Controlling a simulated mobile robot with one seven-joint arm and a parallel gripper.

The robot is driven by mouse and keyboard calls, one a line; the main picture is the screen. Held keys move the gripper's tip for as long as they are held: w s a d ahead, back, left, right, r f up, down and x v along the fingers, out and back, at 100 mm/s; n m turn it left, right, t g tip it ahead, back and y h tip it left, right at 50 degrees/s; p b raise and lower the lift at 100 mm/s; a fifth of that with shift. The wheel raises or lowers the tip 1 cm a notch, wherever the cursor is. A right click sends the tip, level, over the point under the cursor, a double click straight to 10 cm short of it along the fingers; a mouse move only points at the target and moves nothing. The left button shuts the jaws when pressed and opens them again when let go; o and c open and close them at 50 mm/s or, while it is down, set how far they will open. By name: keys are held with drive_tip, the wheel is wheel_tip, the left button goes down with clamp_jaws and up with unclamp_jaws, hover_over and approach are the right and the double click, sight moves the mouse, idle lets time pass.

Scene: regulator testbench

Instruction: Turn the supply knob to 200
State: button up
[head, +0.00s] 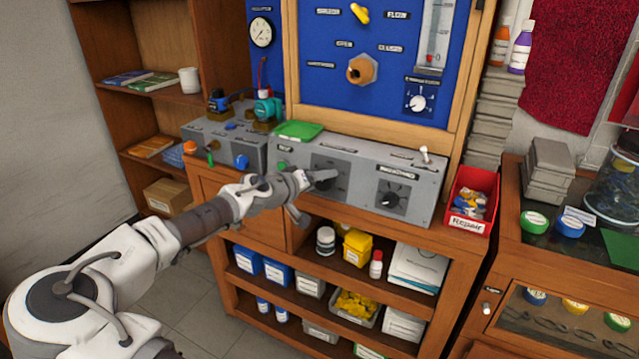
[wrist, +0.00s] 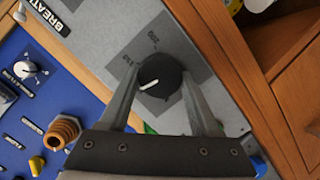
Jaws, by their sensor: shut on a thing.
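The supply knob (wrist: 160,76) is a round black knob with a white pointer line, on a dark square of the grey bench panel. My gripper (wrist: 162,84) is shut on the knob, one finger on each side of it. In the wrist view the pointer is toward the lower left. The 200 mark (wrist: 153,40) is above the knob, and another mark, seemingly 110, is at its upper left. The pointer is away from the 200 mark. In the head view my gripper (head: 318,186) is in front of the panel's left dial and hides the knob.
A second black knob (head: 390,198) is to the right on the same panel, with a toggle switch (head: 424,155) above it. A green tray (head: 298,131) lies on the panel top. A red Repair bin (head: 468,205) stands to the right. A blue gauge board (head: 385,95) rises behind.

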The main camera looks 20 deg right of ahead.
drive_tip(key=m+y+b, duration=0.1)
drive_tip(key=m, duration=0.4)
drive_tip(key=shift+s+d+t, duration=0.1)
drive_tip(key=shift+t, duration=0.3)
drive_tip(key=m+t+y+b, duration=0.1)
drive_tip(key=m, duration=0.4)
drive_tip(key=shift+s+d, duration=0.15)
drive_tip(key=m+t+b, duration=0.1)
drive_tip(key=m, duration=0.2)
drive_tip(key=m+b, duration=0.1)
drive_tip(key=m, duration=0.1)
drive_tip(key=shift+s+d+f+m+t+y+b, duration=0.15)
drive_tip(key=shift+m+t+y+b, duration=0.15)
drive_tip(key=shift+m+t+b, duration=0.4)
drive_tip(key=shift+m+b, duration=0.85)
drive_tip(key=shift+m, duration=0.25)
drive_tip(key=o, duration=1.4)
drive_tip(key=shift+s, duration=0.1)
